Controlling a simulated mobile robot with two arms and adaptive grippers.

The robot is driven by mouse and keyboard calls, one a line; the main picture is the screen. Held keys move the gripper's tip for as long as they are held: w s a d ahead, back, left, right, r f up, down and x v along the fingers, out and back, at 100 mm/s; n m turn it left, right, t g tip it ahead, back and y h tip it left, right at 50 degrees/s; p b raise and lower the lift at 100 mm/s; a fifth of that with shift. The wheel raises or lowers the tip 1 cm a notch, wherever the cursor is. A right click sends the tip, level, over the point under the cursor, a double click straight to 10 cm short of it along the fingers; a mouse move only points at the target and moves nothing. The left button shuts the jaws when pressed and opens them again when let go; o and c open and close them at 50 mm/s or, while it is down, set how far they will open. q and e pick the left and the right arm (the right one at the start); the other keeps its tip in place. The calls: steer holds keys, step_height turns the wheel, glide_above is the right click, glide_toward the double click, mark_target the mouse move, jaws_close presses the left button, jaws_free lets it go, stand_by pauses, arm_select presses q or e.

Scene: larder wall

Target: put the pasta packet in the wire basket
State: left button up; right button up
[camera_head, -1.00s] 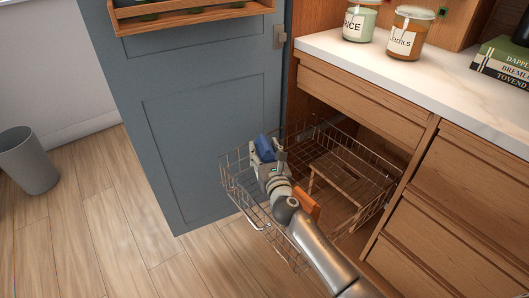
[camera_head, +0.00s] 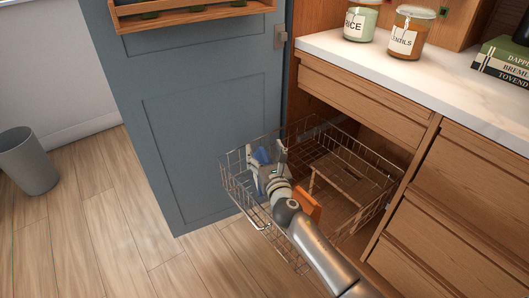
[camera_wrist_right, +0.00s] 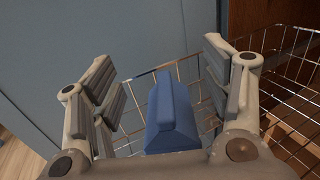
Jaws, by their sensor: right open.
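The blue packet (camera_head: 261,156), most likely the pasta packet though no label is readable, is inside the wire basket (camera_head: 235,192) near its left end. It also shows in the right wrist view (camera_wrist_right: 172,115), with clear gaps to both fingers. My right gripper (camera_head: 267,158) is open around the packet, inside the basket. Its spread fingers show in the right wrist view (camera_wrist_right: 160,75). The packet's lower end is hidden by the gripper. My left gripper is not in view.
An orange item (camera_head: 307,203) is in the basket beside my right arm. A wooden divider (camera_head: 335,177) stands further right. The blue-grey door (camera_head: 205,140) is close behind the basket. Jars of rice (camera_head: 359,22) and lentils (camera_head: 408,35) stand on the counter (camera_head: 385,65).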

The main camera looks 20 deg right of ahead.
steer(key=shift+s+f, duration=0.1)
steer(key=shift+f, duration=0.2)
steer(key=shift+r+p, duration=0.35)
steer(key=shift+p, duration=0.1)
arm_select(q)
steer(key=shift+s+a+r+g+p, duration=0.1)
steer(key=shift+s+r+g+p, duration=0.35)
steer(key=shift+p, duration=0.35)
arm_select(e)
steer(key=s, duration=0.7)
steer(key=shift+s+r, duration=0.15)
steer(key=shift+r, duration=0.2)
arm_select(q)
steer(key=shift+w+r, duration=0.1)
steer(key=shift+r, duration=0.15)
arm_select(e)
steer(key=shift+a, duration=0.1)
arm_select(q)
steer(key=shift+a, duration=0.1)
arm_select(e)
steer(key=shift+a, duration=0.1)
